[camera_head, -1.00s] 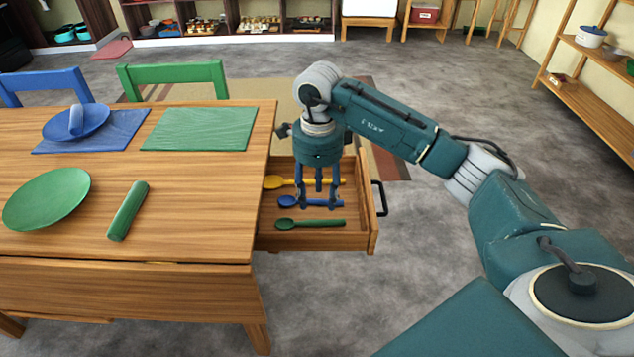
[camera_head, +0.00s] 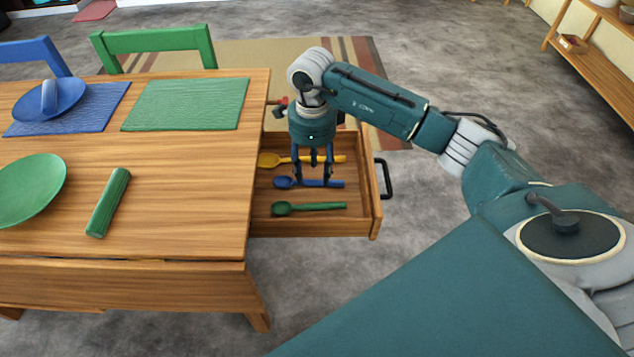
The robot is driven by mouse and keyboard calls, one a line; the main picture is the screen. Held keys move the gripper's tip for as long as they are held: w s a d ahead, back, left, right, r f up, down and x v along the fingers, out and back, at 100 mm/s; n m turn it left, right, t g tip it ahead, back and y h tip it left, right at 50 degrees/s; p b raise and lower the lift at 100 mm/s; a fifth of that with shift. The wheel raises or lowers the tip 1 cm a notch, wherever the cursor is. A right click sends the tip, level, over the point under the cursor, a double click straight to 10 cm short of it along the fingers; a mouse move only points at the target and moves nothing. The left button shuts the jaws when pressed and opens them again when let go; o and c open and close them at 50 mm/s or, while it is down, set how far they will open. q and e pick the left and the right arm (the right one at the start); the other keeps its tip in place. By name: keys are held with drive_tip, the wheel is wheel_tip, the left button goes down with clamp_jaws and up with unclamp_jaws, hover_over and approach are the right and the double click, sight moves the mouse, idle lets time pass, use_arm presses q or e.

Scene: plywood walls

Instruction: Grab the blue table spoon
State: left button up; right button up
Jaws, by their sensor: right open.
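The blue spoon (camera_head: 284,183) lies in the open drawer (camera_head: 373,217), between a yellow spoon (camera_head: 269,160) and a green spoon (camera_head: 318,206). Its bowl points left and its handle right. My right gripper (camera_head: 312,184) points straight down into the drawer, its open fingers at the blue spoon's handle. The fingers hide part of the handle, and I cannot tell whether they touch it. My left gripper is out of view.
The wooden table (camera_head: 190,180) carries a green plate (camera_head: 27,190), a green rolled napkin (camera_head: 108,202), a green placemat (camera_head: 187,104) and a blue plate (camera_head: 50,100) on a blue placemat (camera_head: 108,105). The drawer has a black handle (camera_head: 386,179). A green chair (camera_head: 155,48) stands behind.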

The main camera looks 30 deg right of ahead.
sight(311, 182)
wheel_tip(311, 182, down, 4)
drive_tip(key=shift+w+a, duration=0.1)
drive_tip(key=shift+w, duration=0.05)
drive_tip(key=shift+r, duration=0.1)
clamp_jaws()
